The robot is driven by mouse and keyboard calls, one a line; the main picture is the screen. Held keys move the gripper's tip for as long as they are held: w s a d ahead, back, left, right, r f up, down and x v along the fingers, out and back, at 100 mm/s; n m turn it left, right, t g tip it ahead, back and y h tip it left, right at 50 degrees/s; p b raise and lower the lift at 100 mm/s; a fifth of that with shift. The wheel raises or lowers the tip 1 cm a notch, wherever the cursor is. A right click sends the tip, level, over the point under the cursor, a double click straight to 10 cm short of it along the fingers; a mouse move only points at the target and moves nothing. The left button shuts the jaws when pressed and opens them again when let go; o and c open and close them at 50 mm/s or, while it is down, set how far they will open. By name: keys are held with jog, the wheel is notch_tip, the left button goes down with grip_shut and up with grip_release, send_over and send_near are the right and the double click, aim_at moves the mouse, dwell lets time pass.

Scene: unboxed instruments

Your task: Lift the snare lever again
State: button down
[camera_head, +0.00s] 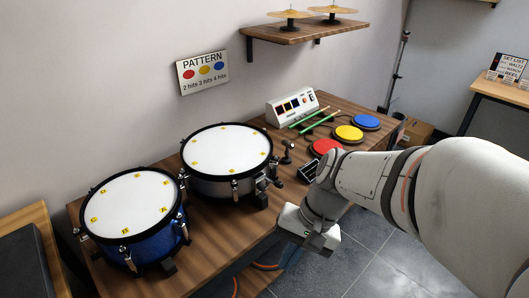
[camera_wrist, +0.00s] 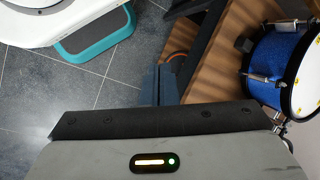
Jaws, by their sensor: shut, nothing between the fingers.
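A silver snare drum (camera_head: 228,160) with a white head stands on the wooden table. A small metal fitting (camera_head: 262,184) on its right side may be the snare lever; I cannot tell whether it is up or down. A blue drum (camera_head: 135,220) stands to its left and also shows at the right of the wrist view (camera_wrist: 262,85). My gripper (camera_head: 308,228) hangs off the table's front edge, to the right of and below the silver drum, apart from it. In the wrist view its dark fingers (camera_wrist: 159,84) are together and empty.
Red (camera_head: 326,147), yellow (camera_head: 349,133) and blue (camera_head: 366,121) pads, green sticks (camera_head: 313,120) and a white console (camera_head: 291,106) are farther back on the table (camera_head: 220,225). A small dark stand (camera_head: 287,152) is right of the silver drum. Tiled floor (camera_head: 375,255) lies in front.

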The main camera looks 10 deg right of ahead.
jog(key=w+a+f+m+t+y+b, duration=0.2)
jog(key=w+a+f+m+y+b, duration=0.3)
jog(key=w+f+m+y+b, duration=0.65)
jog(key=w+d+f+m+t+h+b, duration=0.1)
jog(key=w+d+f+m+t+b, duration=0.4)
jog(key=d+f+m+t+b, duration=0.1)
jog(key=w+d+f+m+t+h+b, duration=0.1)
jog(key=w+d+f+m+t+b, duration=0.4)
jog(key=d+t, duration=0.5)
jog(key=m+t+b, duration=0.2)
jog(key=b, duration=0.1)
jog(key=shift+w+f+t, duration=0.2)
jog(key=shift+f+t, duration=0.15)
jog(key=shift+t, duration=0.05)
jog(key=shift+a, duration=0.1)
